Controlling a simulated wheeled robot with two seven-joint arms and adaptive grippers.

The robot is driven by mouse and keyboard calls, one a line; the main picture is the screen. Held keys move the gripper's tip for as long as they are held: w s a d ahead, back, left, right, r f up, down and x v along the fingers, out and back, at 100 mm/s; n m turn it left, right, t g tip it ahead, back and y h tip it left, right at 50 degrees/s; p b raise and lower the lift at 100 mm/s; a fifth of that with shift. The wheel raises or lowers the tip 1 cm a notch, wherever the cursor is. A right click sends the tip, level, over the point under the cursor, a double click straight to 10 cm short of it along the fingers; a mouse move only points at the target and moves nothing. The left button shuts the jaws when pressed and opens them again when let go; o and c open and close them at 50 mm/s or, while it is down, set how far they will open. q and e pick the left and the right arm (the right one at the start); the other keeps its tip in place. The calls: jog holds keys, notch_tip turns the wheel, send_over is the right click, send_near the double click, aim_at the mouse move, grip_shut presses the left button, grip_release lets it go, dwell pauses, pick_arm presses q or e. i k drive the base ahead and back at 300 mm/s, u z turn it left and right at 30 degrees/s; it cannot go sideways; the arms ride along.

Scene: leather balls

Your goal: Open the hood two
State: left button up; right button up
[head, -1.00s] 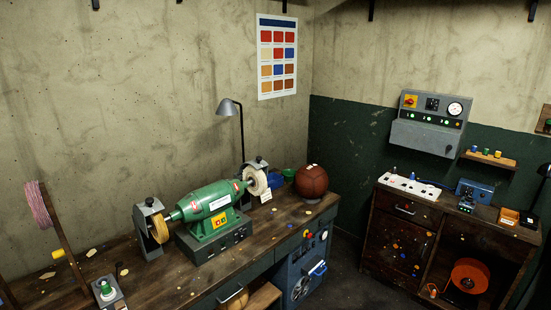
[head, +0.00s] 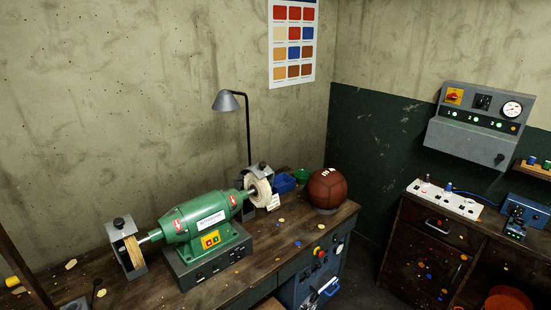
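A green polishing machine (head: 203,225) stands on the wooden workbench. A grey hood (head: 127,246) partly encloses the tan wheel (head: 134,251) at its left end. A second grey hood (head: 259,171) stands around the pale wheel (head: 259,189) at its right end. I cannot tell which of them is hood two, nor clearly how far either hood is open. Neither of my grippers is in view.
The workbench (head: 290,239) also carries a brown leather ball (head: 327,187), a desk lamp (head: 228,101), a blue bin (head: 284,183) and scattered scraps. A wooden cabinet (head: 440,240) stands at right below a grey wall control box (head: 478,122). Dark floor shows between bench and cabinet.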

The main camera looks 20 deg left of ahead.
aim_at(261, 170)
jog(key=u, duration=0.25)
jog(key=i, duration=0.75)
jog(key=u, duration=0.45)
